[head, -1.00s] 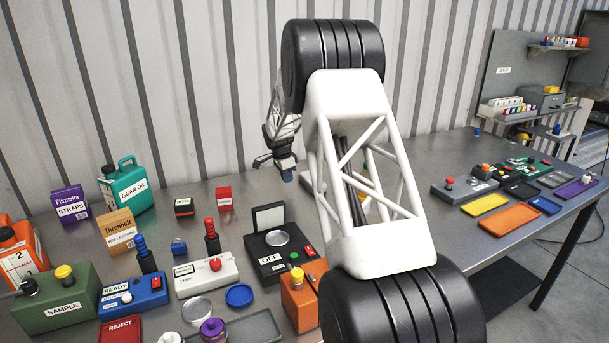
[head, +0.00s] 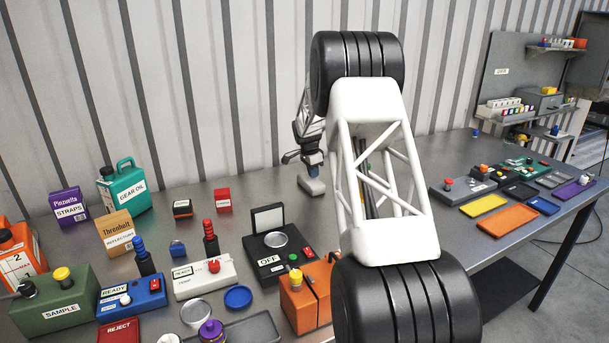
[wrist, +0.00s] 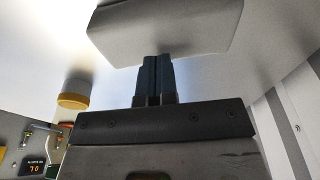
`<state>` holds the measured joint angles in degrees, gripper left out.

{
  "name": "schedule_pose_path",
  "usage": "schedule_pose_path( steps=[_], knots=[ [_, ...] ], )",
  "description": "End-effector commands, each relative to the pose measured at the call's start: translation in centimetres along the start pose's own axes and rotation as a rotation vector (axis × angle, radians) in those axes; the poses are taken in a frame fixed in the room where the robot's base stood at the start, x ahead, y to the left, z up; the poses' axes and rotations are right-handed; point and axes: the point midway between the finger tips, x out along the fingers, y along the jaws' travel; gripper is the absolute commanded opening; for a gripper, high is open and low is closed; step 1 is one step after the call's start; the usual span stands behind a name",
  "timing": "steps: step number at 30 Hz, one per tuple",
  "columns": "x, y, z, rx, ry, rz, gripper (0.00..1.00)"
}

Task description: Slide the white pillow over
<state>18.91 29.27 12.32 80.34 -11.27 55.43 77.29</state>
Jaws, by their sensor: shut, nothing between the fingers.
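The white pillow (head: 312,188), a small pale-grey rounded block, lies on the metal bench just below my gripper (head: 313,173) in the head view, left of my arm. In the wrist view the pillow (wrist: 165,28) fills the top middle. My gripper's dark fingers (wrist: 157,60) are together with nothing between them. Their tips reach the pillow's near edge in that view; I cannot tell whether they touch it. My arm hides the bench just right of the pillow in the head view.
A black scale (head: 272,258) marked OFF stands in front of the pillow. Small black and red boxes (head: 223,200) are to its left. In the wrist view a yellow-capped item (wrist: 75,95) is at the left. Bare bench lies left of the pillow; trays (head: 484,205) are far right.

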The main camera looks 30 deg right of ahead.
Motion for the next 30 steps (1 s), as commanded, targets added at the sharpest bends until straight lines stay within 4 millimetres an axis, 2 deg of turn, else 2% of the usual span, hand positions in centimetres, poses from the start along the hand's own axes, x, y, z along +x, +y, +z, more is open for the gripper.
schedule_pose_path(
  steps=[7, 21, 26, 30],
  knots=[
    [1.4, 0.0, 0.2, 0.000, 0.000, 0.001, 0.00],
    [2.2, 0.1, 0.6, -0.001, -0.003, 0.007, 0.00],
    [2.0, 0.2, 2.5, -0.004, -0.004, 0.009, 0.00],
    [1.7, 0.2, 5.4, -0.006, -0.005, 0.011, 0.00]
  ],
)
